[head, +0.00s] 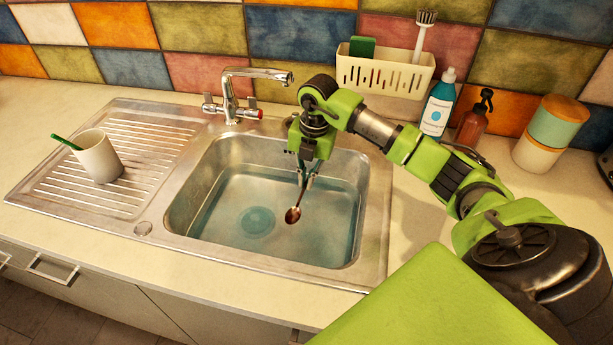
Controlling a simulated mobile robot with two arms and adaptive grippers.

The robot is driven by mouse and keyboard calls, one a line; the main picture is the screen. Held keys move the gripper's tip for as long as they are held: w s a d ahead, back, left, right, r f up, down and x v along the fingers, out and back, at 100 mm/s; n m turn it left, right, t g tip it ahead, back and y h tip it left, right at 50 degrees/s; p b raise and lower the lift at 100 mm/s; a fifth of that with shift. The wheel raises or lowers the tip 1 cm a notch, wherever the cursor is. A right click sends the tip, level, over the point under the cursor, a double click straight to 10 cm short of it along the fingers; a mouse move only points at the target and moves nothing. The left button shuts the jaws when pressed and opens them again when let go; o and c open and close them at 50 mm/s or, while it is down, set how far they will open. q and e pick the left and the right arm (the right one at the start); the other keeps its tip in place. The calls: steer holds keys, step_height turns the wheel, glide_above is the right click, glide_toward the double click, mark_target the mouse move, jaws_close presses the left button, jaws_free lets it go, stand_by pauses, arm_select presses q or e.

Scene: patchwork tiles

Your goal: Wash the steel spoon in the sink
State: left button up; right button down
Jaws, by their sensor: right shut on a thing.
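The steel spoon (293,215) hangs bowl-down over or in the water of the sink (181,208), right of its middle. My right gripper (307,181) is shut on the spoon's upper part and points down into the basin. The fingertips are small and partly dark in the head view. I cannot tell how deep the spoon's bowl is in the water. The chrome tap (232,101) stands behind the basin, its spout turned to the right, left of my right gripper. My left gripper does not show.
A white cup (98,160) with a green-handled item stands on the ribbed drainer (60,185). A wall caddy (385,75) holds a green sponge (361,46) and a brush (421,35). A blue bottle (437,108), a brown spray bottle (473,124) and two-tone canister (547,135) stand behind my right arm.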

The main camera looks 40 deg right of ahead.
steer(key=shift+f+b, duration=2.9)
steer(key=shift+f, duration=1.3)
steer(key=shift+r, duration=0.1)
stand_by(1.7)
step_height(320, 180, up, 18)
steer(key=p, duration=1.4)
steer(key=shift+r, duration=0.25)
